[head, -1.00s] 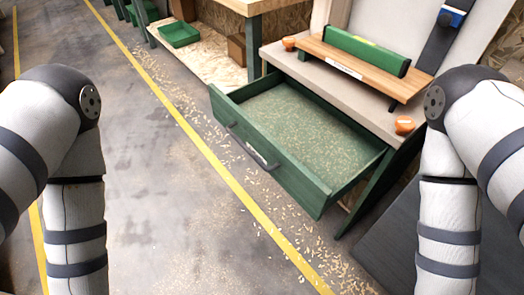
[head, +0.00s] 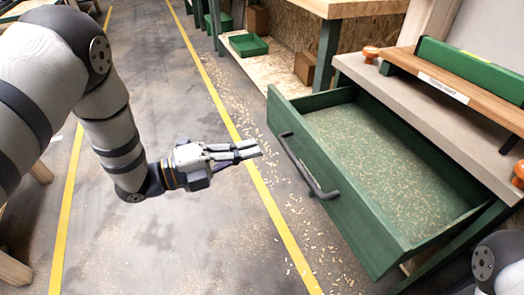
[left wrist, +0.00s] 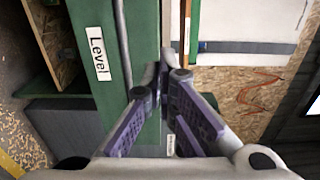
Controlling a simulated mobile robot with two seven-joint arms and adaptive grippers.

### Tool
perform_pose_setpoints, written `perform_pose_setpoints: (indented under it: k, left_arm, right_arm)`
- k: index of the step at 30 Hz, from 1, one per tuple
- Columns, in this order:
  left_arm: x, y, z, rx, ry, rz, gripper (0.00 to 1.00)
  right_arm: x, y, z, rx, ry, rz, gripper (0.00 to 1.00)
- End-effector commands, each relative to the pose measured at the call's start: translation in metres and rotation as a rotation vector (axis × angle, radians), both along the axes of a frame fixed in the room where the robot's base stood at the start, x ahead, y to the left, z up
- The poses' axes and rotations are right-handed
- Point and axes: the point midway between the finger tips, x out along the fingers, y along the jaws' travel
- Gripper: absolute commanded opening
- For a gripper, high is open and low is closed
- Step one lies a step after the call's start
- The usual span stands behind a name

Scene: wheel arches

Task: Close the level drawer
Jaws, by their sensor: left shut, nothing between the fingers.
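The level drawer (head: 340,205) is green and pulled well out of the bench on the right, its inside dusted with wood shavings. Its dark bar handle (head: 308,165) runs along the front. In the left wrist view a white "Level" label (left wrist: 98,53) sits on the green drawer front, beside the handle (left wrist: 122,40). My left gripper (head: 255,150) is shut and empty, its fingers pointing right toward the drawer front, apparently short of the handle. In the left wrist view the closed fingertips (left wrist: 163,78) meet. My right gripper is out of view.
The bench top (head: 430,110) carries a wooden board with a green bar (head: 470,68) and orange knobs. Behind stands another bench with a green tray (head: 249,45) on its lower shelf. The floor left of the drawer is open, with yellow lines and shavings.

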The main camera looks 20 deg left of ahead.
Motion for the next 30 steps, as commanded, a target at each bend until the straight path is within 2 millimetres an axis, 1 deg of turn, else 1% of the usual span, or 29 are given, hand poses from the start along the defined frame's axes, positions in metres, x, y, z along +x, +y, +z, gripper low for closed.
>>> perform_pose_setpoints:
  k: [3, 9, 15, 21, 30]
  left_arm:
    - [0.016, -0.022, 0.0, 0.0, 0.0, -0.002, 0.0]
    - [0.043, -0.056, -0.001, 0.0, 0.002, -0.001, 0.0]
    - [0.064, -0.081, -0.001, 0.0, 0.005, 0.002, 0.0]
    - [0.071, -0.09, -0.001, -0.001, 0.007, 0.003, 0.0]
    - [0.071, -0.09, -0.001, -0.001, 0.007, 0.003, 0.0]
  right_arm:
    - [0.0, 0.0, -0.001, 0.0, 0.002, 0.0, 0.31]
    - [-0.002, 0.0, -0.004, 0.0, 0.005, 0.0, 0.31]
    - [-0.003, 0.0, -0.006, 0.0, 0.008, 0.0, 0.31]
    - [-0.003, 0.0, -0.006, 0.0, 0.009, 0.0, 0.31]
    - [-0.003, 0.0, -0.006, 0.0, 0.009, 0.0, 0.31]
